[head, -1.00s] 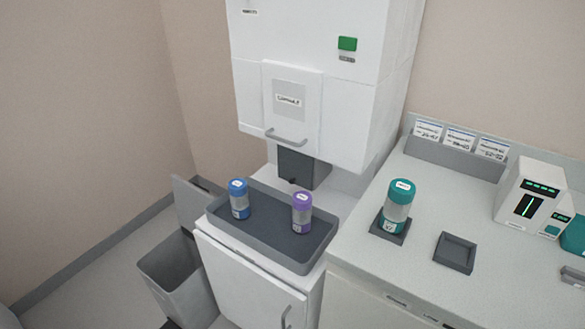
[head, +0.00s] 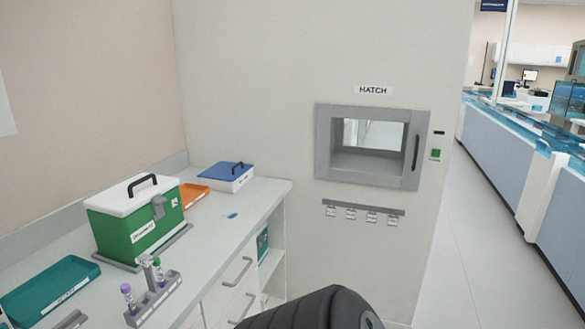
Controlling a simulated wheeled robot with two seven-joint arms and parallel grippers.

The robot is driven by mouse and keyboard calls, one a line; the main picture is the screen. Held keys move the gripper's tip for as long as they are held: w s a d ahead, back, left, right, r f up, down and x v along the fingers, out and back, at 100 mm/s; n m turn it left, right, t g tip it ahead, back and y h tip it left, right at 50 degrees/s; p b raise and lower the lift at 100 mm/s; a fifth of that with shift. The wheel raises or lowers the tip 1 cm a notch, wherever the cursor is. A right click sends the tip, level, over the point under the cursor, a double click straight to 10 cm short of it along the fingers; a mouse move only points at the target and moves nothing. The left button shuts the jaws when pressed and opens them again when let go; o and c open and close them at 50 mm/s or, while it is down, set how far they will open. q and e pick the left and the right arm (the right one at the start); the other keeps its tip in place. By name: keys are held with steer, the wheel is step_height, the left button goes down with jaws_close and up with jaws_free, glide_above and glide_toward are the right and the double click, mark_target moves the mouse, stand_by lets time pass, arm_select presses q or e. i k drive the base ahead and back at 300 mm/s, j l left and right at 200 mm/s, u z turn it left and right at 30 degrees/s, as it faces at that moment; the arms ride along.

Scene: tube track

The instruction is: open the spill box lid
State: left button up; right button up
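Two lidded boxes stand on the counter at the left, and I cannot read on either that it is the spill box. One is a white box with a blue lid and a dark handle (head: 226,177), at the far end of the counter; its lid looks shut. The other is a green box with a white lid and black handle (head: 135,220), nearer to me, with a grey latch on its front; its lid is shut. Neither of my grippers is in view. A dark rounded part of my own arm shows at the bottom edge, away from both boxes.
An orange tray (head: 188,194) lies between the boxes, with a small blue item (head: 233,215) near it. A teal tray (head: 50,289) and a grey tube rack (head: 153,300) are nearer. A wall hatch (head: 367,147) is ahead. The floor at right (head: 490,240) is clear.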

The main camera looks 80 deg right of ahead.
mark_target(228, 171)
steer(key=z, duration=1.95)
steer(key=i+l+z, duration=0.1)
steer(key=z, duration=0.4)
steer(key=l, duration=0.1)
